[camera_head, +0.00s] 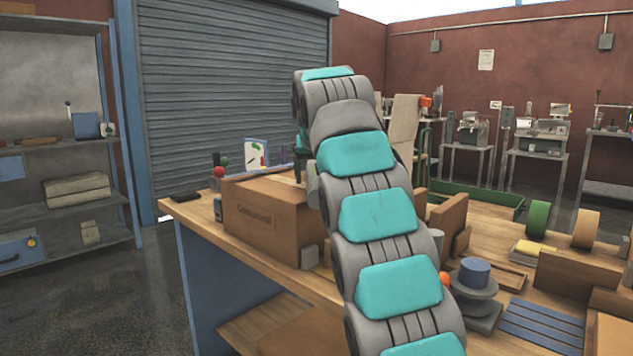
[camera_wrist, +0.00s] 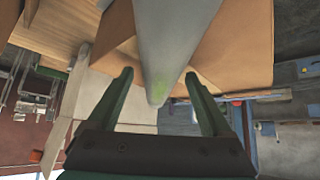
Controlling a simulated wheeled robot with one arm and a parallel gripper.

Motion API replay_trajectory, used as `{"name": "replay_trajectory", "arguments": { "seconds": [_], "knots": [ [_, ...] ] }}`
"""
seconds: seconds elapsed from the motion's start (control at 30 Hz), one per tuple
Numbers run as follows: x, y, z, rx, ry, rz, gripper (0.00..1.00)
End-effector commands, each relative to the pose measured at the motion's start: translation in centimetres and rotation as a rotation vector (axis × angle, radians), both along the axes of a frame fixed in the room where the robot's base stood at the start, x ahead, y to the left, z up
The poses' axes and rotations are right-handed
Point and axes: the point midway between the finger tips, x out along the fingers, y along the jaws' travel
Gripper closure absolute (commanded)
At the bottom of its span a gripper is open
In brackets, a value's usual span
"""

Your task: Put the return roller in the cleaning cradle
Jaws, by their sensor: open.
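My gripper (camera_wrist: 158,78) is open in the wrist view, its two dark green fingers on either side of a long grey tapered piece (camera_wrist: 165,45). The piece has a greenish patch near its narrow end; I cannot tell whether it is the return roller or whether the fingers touch it. In the head view my arm hides most of the gripper. A green wheel-like roller (camera_head: 538,219) and a tan one (camera_head: 585,229) stand at the right of the bench. I cannot clearly identify the cleaning cradle; brown upright blocks (camera_head: 448,224) stand right of my arm.
A cardboard box (camera_head: 262,222) stands on the wooden workbench (camera_head: 196,208), close to my arm. A blue-topped round fixture (camera_head: 475,273), a blue slatted mat (camera_head: 541,325) and a brown box (camera_head: 575,283) crowd the right side. The bench's left corner is mostly clear.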

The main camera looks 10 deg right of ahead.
Motion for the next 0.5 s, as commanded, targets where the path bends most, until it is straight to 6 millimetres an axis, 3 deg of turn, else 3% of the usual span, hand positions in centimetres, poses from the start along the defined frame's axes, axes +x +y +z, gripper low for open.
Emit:
{"name": "replay_trajectory", "arguments": {
  "seconds": [0.07,0.5],
  "knots": [
    [-0.01,0.00,0.02,0.000,0.000,0.000,0.20],
    [-0.02,0.00,0.02,0.000,0.000,0.000,0.69]
  ]
}}
